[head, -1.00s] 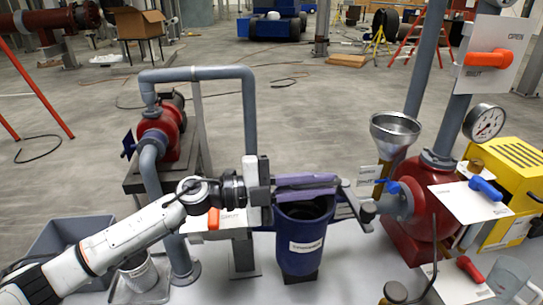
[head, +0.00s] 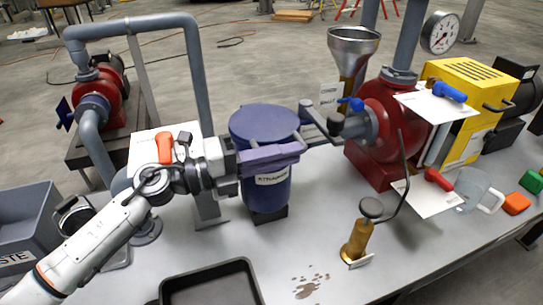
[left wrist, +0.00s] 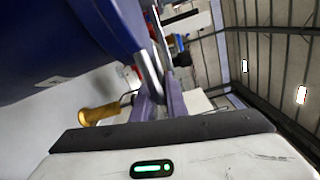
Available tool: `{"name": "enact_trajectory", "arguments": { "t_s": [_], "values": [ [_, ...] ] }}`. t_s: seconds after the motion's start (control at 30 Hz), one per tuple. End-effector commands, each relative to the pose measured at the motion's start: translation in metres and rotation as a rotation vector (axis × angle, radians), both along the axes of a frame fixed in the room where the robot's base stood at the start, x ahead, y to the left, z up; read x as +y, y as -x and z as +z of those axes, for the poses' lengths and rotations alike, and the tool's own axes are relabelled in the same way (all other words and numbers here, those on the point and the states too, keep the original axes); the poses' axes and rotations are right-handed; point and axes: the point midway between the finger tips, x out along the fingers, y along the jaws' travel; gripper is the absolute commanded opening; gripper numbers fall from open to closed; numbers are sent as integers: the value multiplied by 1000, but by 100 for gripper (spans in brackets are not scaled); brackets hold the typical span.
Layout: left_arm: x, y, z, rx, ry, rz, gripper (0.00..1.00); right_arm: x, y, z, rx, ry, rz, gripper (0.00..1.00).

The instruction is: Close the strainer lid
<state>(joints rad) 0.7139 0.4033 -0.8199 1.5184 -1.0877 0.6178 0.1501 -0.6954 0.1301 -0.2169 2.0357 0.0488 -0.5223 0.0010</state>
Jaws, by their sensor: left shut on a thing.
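The blue strainer (head: 268,193) stands upright on the bench, labelled on its front. Its round blue lid (head: 258,122) lies over the top, roughly level; I cannot tell whether its rim is fully seated. My left gripper (head: 272,155) reaches across the front of the lid from the left, its purple fingers shut on the lid handle (head: 298,140). The fingers hide the front rim. In the left wrist view, the fingers (left wrist: 160,105) have the grey handle bar (left wrist: 150,68) between them, beside the large blue strainer (left wrist: 60,45). My right gripper does not show.
A red pump (head: 388,135) with pipework stands right of the strainer. A brass hand pump (head: 356,240) is in front right. A black tray (head: 250,266) sits at the front, beside a brown spill (head: 308,286). A grey bin (head: 25,195) is at left.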

Motion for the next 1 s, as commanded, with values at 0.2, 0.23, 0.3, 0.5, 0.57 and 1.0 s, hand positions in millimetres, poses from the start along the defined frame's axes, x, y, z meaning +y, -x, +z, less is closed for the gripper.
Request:
{"name": "enact_trajectory", "arguments": {
  "t_s": [0.2, 0.23, 0.3, 0.5, 0.57, 1.0],
  "values": [
    [2, -5, -1, -11, -6, 13, 0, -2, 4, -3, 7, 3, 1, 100],
    [3, -5, -1, -10, -5, 14, 0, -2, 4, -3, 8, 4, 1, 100],
    [3, -5, -1, -10, -6, 15, 0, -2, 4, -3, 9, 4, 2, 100],
    [3, -4, -2, -7, -5, 12, 30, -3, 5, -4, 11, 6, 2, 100],
    [2, -3, -1, -6, -4, 10, 30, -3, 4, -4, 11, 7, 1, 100],
    [28, 6, -2, -3, -5, 7, 30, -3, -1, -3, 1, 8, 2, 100]
  ]
}}
